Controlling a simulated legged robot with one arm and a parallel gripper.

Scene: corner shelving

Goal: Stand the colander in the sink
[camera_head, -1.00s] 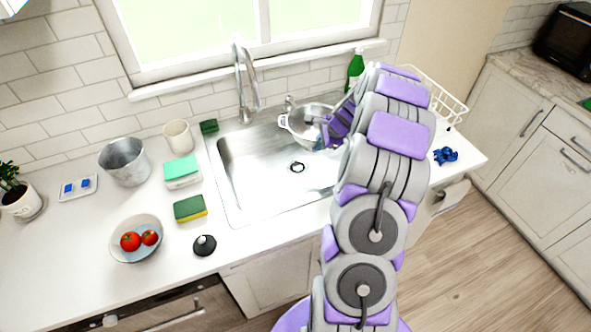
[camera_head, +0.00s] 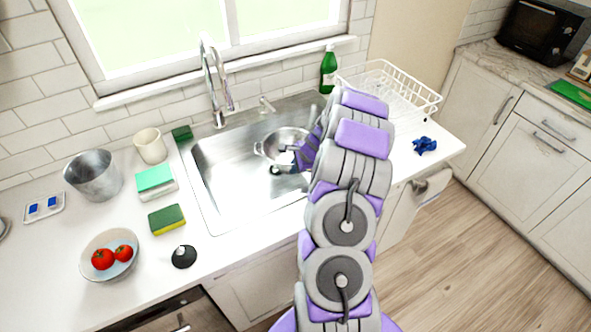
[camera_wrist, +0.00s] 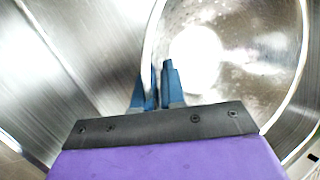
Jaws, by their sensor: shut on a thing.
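The metal colander (camera_head: 284,139), a round bowl with side handles, is over the right part of the sink (camera_head: 215,173). It looks roughly upright; whether it touches the sink floor I cannot tell. My gripper (camera_head: 293,150) is at the colander's near right side, partly hidden by my own arm. In the wrist view, the blue fingertips of my gripper (camera_wrist: 158,85) are shut on the rim of the colander (camera_wrist: 225,60), with the bowl's shiny inside to the right and the steel sink (camera_wrist: 95,50) to the left.
The faucet (camera_head: 213,85) stands behind the sink. A green bottle (camera_head: 328,72) and a white dish rack (camera_head: 395,88) are at the back right. Sponges (camera_head: 167,219), a black stopper (camera_head: 184,257) and a tomato bowl (camera_head: 108,272) lie left of the sink. The left part of the basin is clear.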

